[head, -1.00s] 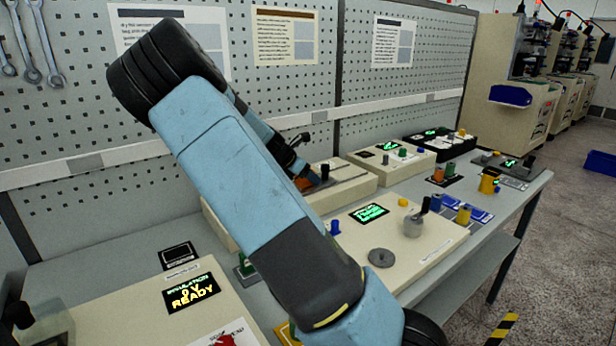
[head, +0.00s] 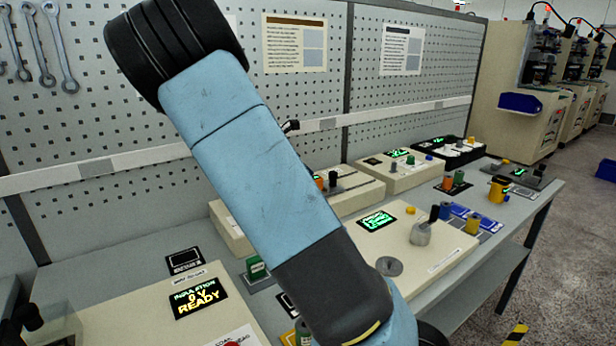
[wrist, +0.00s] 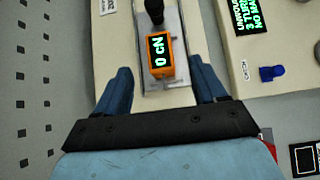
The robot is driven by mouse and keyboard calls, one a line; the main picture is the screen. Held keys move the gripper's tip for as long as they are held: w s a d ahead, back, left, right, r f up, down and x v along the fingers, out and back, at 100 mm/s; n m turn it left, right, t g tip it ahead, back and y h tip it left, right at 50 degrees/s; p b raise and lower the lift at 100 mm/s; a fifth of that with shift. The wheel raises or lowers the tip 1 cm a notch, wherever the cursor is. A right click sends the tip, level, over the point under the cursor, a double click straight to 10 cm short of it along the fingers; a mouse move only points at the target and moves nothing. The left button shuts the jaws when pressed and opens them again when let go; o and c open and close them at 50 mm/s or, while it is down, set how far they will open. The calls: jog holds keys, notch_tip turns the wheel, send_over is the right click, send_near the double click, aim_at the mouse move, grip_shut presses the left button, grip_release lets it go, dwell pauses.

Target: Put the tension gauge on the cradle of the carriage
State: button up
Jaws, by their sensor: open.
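The tension gauge (wrist: 161,56) is a small orange block with a lit face reading 0 CN. It sits on a grey metal strip on a cream housing, just below a black knob (wrist: 154,12) in the wrist view. The strip and knob look like the carriage; I cannot make out a separate cradle. My gripper (wrist: 161,66) is open and empty, with one blue finger on each side of the gauge and gaps between. The gauge seems to lie beyond the fingertips. In the head view the gauge (head: 319,182) shows as a small orange patch; my arm hides most of my gripper.
A cream unit with a green display (head: 376,221) and a grey lever stands right of the gauge's housing. A panel reading READY (head: 200,298) is at the near left. A perforated wall (head: 110,130) rises behind the bench. Several small pots stand to the right.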

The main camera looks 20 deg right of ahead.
jog(key=s+a+r+m+t+y, duration=0.1)
jog(key=s+a+r+m+y, duration=0.2)
jog(key=s, duration=0.9)
jog(key=s+a+r+m+t+y, duration=0.1)
jog(key=s+a+r+m+y, duration=0.2)
jog(key=s+m, duration=0.7)
jog(key=s+a+r+m+t+y, duration=0.1)
jog(key=s+r+m, duration=0.4)
jog(key=s, duration=1.1)
jog(key=shift+a+m+t+y, duration=0.4)
jog(key=shift+a+m+y, duration=0.5)
jog(key=shift+a+m, duration=0.25)
jog(key=shift+r, duration=0.1)
